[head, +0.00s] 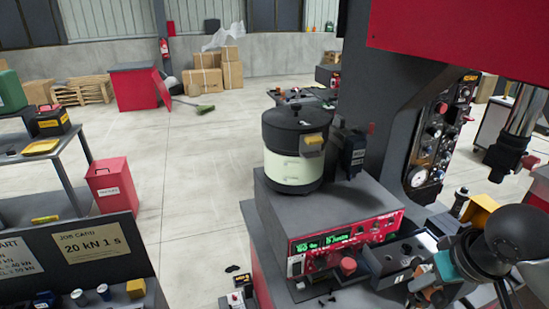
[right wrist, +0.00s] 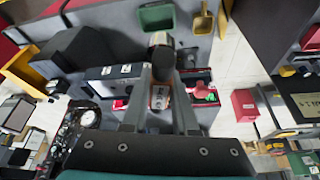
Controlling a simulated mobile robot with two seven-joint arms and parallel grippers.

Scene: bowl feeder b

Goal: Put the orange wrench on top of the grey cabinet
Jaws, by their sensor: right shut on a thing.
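My right gripper (head: 426,292) is low at the right of the head view, close to the bench. In the right wrist view it is shut on a small piece with orange on it, which I take as the orange wrench (right wrist: 159,97). Most of the wrench is hidden, and only a bit of orange shows at the jaws in the head view. A grey box with a red front panel, which I take as the grey cabinet (head: 357,203), stands left of and beyond the gripper. A black and cream drum sits on its top. My left gripper is not in view.
The drum (head: 294,160) takes up much of the box's top; a dark block (head: 350,151) stands beside it. An open grey tray (head: 397,256) and a yellow bin (head: 482,212) are near my right arm. A large dark machine column (head: 395,110) rises behind. Open floor lies to the left.

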